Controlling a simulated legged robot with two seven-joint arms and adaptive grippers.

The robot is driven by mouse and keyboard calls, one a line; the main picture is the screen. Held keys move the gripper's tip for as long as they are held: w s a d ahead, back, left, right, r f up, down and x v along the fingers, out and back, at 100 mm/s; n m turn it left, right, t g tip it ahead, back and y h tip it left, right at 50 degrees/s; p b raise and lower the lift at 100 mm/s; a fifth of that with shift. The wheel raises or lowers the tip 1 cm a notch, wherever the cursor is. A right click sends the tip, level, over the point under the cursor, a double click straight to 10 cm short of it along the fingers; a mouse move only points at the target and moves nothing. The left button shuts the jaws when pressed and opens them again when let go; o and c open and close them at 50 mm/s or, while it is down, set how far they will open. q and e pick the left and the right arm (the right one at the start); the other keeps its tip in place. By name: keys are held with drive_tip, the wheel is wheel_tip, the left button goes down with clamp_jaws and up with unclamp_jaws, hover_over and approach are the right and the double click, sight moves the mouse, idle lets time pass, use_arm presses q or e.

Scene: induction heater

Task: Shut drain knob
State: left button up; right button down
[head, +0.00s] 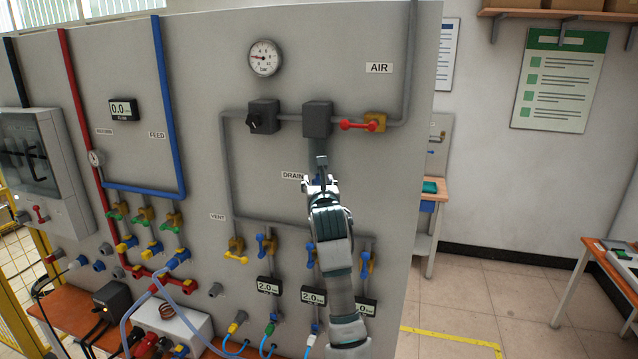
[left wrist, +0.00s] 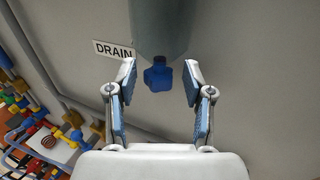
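The drain knob is a small blue knob (left wrist: 157,76) at the bottom of a grey cylindrical bowl (left wrist: 160,25) in the left wrist view, beside the DRAIN label (left wrist: 113,49). In the head view the bowl (head: 317,146) hangs under a dark block on the panel, and the knob is mostly hidden by my gripper. My left gripper (head: 320,186) is just below the bowl. In the left wrist view its fingers (left wrist: 160,72) are open, one on each side of the knob, with a gap visible on both sides. My right gripper is not in view.
The grey panel (head: 200,70) stands close behind the gripper. A red-handled valve (head: 362,125) and a black knob (head: 262,117) are on the pipe above. Yellow and blue valves (head: 266,246) sit below. Open floor lies right of the panel.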

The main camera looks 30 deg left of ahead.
use_arm(q)
clamp_jaws()
